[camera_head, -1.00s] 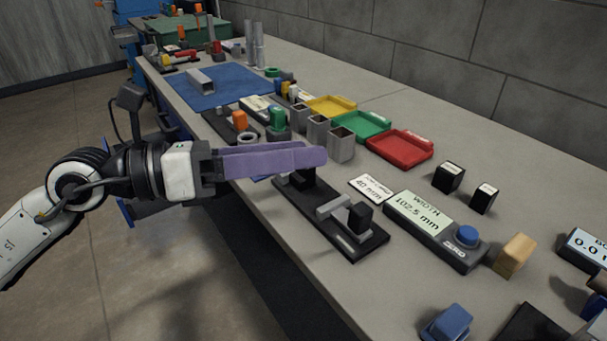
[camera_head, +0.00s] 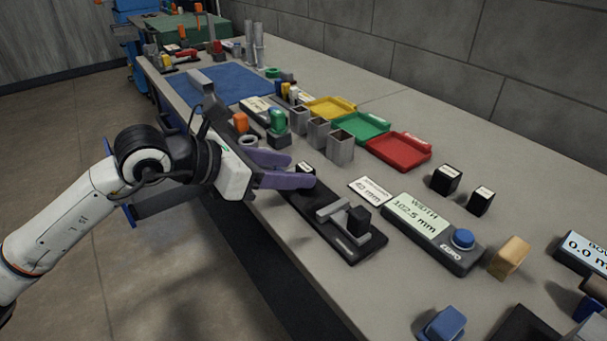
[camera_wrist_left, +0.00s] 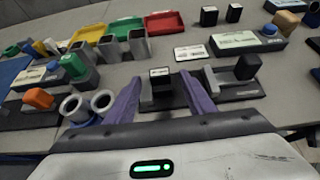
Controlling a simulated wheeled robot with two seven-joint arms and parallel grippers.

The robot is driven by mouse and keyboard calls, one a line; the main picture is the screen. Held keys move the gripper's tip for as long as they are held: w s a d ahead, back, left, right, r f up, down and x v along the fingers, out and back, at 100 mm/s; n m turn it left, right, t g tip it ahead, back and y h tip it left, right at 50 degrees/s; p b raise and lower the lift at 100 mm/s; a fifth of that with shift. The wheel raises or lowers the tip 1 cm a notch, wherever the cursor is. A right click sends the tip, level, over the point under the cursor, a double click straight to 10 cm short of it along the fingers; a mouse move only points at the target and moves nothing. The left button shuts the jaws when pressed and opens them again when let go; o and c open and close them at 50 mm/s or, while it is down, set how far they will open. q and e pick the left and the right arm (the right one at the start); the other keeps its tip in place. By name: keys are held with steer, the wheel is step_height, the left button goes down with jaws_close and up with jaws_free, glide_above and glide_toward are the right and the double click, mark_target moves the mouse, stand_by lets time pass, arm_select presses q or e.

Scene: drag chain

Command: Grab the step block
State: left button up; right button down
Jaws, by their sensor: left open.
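My left gripper (camera_head: 308,172) has its two purple fingers spread, low over the left end of a black base plate (camera_head: 354,248). In the left wrist view the open fingers (camera_wrist_left: 162,92) stand on either side of a small black block with a white label on top (camera_wrist_left: 160,74). This block (camera_head: 306,167) shows partly behind the fingers in the head view. Touching cannot be told. A grey stepped piece (camera_head: 333,210) lies on the same plate beside a black upright block (camera_head: 358,220). I cannot tell for sure which piece is the step block. The right gripper does not show.
A white card (camera_head: 371,190) and a width display with a blue button (camera_head: 418,217) stand right of the plate. Grey square tubes (camera_head: 341,148) and a red tray (camera_head: 400,150) are behind. Two black labelled blocks (camera_head: 447,179) (camera_head: 481,201) stand farther right.

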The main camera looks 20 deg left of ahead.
arm_select(q)
steer(key=shift+x, duration=0.9)
steer(key=c, duration=1.2)
steer(key=shift+r, duration=0.15)
jaws_close()
